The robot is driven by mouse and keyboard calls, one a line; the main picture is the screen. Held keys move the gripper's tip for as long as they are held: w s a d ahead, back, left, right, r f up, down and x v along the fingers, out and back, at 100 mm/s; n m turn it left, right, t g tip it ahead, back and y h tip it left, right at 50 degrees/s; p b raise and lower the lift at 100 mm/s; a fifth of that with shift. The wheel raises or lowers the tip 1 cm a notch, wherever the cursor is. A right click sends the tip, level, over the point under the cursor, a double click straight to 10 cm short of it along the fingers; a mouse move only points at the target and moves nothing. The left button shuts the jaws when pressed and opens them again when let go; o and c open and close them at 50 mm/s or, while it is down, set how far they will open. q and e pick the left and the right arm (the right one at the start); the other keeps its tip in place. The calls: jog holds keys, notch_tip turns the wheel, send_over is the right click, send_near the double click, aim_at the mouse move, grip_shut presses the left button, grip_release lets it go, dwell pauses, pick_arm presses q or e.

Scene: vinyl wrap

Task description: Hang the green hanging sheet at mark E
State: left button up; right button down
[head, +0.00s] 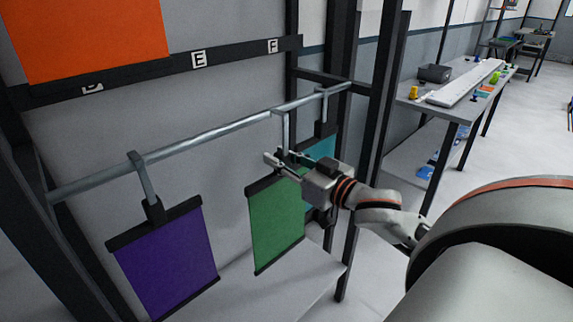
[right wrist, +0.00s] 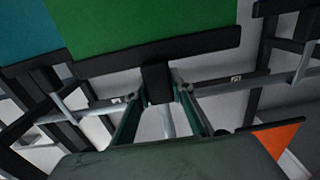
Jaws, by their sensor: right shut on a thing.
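The green hanging sheet (head: 277,222) has dark bars at its top and bottom. It hangs below the grey rail (head: 215,132), between the purple and teal sheets. A grey hook rises from its top to the rail and appears to be over it. My right gripper (head: 284,160) is shut on the dark block at the sheet's top. The right wrist view shows the green sheet (right wrist: 140,25) and the block between the fingers (right wrist: 157,92). Mark E (head: 198,59) is a white label on the dark upper strip, up and left of my gripper. My left gripper is not in view.
A purple sheet (head: 168,262) hangs left on the rail, and a teal sheet (head: 320,148) hangs right, partly hidden. An orange sheet (head: 88,38) is on the upper strip, partly covering a label. Mark F (head: 272,46) is right of E. The strip around E and F is bare.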

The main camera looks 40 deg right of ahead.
jog(key=w+f+b, duration=0.1)
jog(key=w+b, duration=0.2)
jog(key=w, duration=0.4)
jog(key=shift+w+a+f, duration=0.2)
jog(key=shift+w+a, duration=0.1)
jog(key=shift+w, duration=0.1)
dwell(0.3)
dwell(0.3)
jog(key=c, duration=1.7)
grip_release()
jog(key=shift+s+d, duration=0.15)
jog(key=shift+s, duration=1.75)
jog(key=shift+s+d, duration=0.15)
jog(key=shift+s, duration=1.7)
